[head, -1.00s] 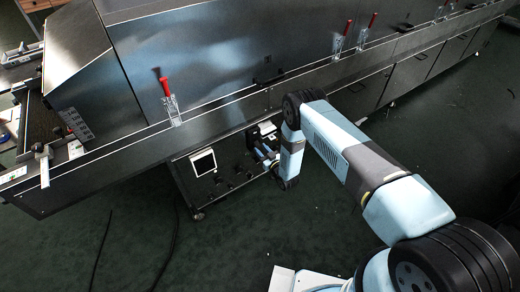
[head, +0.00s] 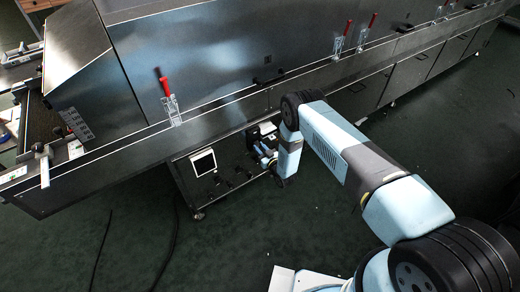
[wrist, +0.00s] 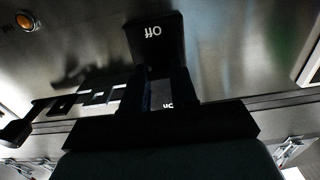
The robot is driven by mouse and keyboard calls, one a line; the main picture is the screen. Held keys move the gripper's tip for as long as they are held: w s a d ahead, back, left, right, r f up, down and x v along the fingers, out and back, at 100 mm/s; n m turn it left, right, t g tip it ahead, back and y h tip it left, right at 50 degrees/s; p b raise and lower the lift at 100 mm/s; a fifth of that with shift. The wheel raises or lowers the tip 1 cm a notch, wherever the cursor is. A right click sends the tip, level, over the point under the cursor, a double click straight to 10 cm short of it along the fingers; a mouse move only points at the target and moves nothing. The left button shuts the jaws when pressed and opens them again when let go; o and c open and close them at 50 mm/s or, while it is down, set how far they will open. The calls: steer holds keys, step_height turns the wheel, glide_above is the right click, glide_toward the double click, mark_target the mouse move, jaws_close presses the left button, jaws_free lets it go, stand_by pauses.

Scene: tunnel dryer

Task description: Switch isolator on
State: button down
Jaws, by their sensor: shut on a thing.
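The isolator (wrist: 154,38) shows in the wrist view as a dark block at top centre, with a white "Off" mark upside down in the picture. My gripper (wrist: 160,80) is black, and its two fingers reach up to the block and are shut on it. An "On" mark (wrist: 167,105) shows between the fingers, near the gripper's base. The fingers hide part of the isolator, and its handle angle is hard to tell. In the head view my gripper (head: 264,153) is small, at the low control cabinet under the dryer, and the isolator cannot be made out there.
An orange round button (wrist: 25,21) sits on the panel at upper left in the wrist view. The dryer (head: 215,60) with red-handled clamps stands above. Dark cables lie on the open floor.

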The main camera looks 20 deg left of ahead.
mark_target(256, 142)
steer(key=shift+r+h, duration=0.15)
steer(key=shift+h, duration=0.15)
steer(key=shift+d+r+g+h, duration=0.1)
steer(key=shift+r+g+h, duration=0.4)
steer(key=shift+g+h, duration=0.2)
steer(key=shift+r+g+h, duration=0.8)
steer(key=shift+g+h, duration=0.3)
steer(key=shift+h, duration=0.1)
steer(key=g+h, duration=0.1)
steer(key=r+g+h, duration=0.1)
steer(key=shift+w+a+r+h, duration=0.15)
steer(key=shift+a+r+h, duration=0.15)
steer(key=shift+h, duration=0.1)
steer(key=shift+w+a+r+g+h, duration=0.1)
steer(key=shift+a+r+g+h, duration=0.1)
steer(key=shift+g+h, duration=0.3)
steer(key=shift+w+a+r+g+h, duration=0.1)
steer(key=shift+r+g+h, duration=0.1)
steer(key=shift+g+h, duration=0.25)
steer(key=shift+r, duration=0.1)
steer(key=c, duration=1.2)
jaws_free()
steer(key=shift+o, duration=0.2)
steer(key=shift+d, duration=0.1)
